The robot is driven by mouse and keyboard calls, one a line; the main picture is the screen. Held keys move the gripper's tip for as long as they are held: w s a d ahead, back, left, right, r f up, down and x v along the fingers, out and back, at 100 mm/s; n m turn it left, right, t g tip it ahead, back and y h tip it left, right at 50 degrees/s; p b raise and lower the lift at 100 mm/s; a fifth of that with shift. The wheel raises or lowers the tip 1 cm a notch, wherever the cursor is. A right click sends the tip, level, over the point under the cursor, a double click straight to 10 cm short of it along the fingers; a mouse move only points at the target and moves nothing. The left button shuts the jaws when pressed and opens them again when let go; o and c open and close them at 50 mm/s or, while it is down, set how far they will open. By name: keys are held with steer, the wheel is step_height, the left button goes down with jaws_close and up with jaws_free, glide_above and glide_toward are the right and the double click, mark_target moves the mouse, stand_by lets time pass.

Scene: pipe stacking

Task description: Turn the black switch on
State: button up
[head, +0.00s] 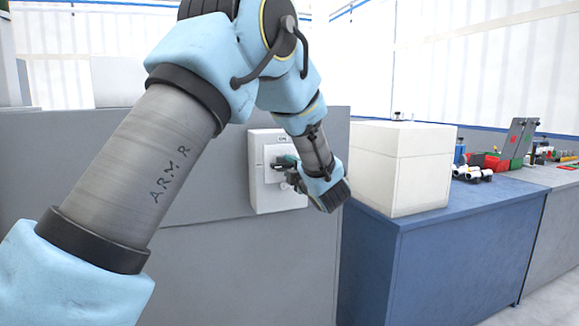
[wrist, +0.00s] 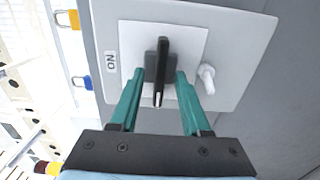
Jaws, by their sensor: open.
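The black switch (wrist: 160,72) is a handle on a pale square plate (wrist: 197,38) in the middle of a white switch box (wrist: 245,40), with an "ON" label at the left in the wrist view. My gripper (wrist: 156,80) is open, its two green fingers on either side of the handle; whether they touch it I cannot tell. In the head view the white box (head: 264,146) hangs on a grey panel, and my gripper (head: 284,163) is at its front. There the handle is mostly hidden behind my gripper.
A white knob (wrist: 206,78) sticks out beside my right finger. A yellow padlock (wrist: 68,19) and a blue padlock (wrist: 82,82) are at the left. A cream box (head: 403,170) stands on a blue cabinet (head: 460,260) right of my gripper.

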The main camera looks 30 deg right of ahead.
steer(key=shift+c, duration=0.2)
jaws_close()
stand_by(0.5)
